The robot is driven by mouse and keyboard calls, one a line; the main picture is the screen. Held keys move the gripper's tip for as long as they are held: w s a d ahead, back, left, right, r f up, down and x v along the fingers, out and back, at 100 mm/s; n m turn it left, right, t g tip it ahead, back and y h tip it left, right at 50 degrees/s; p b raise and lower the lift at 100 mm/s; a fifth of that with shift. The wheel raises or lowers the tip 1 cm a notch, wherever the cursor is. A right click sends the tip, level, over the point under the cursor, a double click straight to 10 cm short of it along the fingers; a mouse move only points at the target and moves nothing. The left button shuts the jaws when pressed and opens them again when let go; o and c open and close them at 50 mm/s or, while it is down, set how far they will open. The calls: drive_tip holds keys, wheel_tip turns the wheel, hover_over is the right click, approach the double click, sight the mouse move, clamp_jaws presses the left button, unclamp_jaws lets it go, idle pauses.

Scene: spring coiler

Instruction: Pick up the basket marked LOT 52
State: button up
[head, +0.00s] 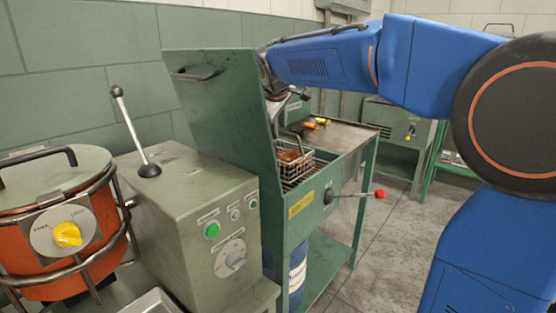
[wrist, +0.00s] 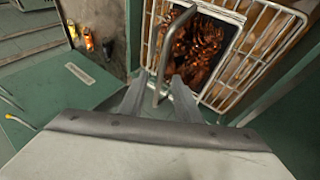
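A wire basket (head: 308,161) holding copper-coloured pieces sits in the open green machine in the head view. The basket (wrist: 274,45) fills the upper right of the wrist view, with its bent metal handle (wrist: 164,58) rising toward me. I cannot read a LOT 52 mark on it. My gripper (wrist: 160,98) is open, its two fingers apart on either side of the near end of the handle. Whether either finger touches the handle I cannot tell. In the head view the raised lid hides much of my gripper.
The green lid (head: 215,110) stands raised left of the basket. A lever with a red knob (head: 379,194) sticks out in front. A grey-green control box (head: 190,215) and an orange pot (head: 60,240) stand left. Small orange and yellow items (head: 316,123) lie on the bench top behind.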

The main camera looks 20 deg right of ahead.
sight(278, 149)
drive_tip(key=x, duration=0.3)
drive_tip(key=shift+w, duration=0.15)
clamp_jaws()
idle(1.2)
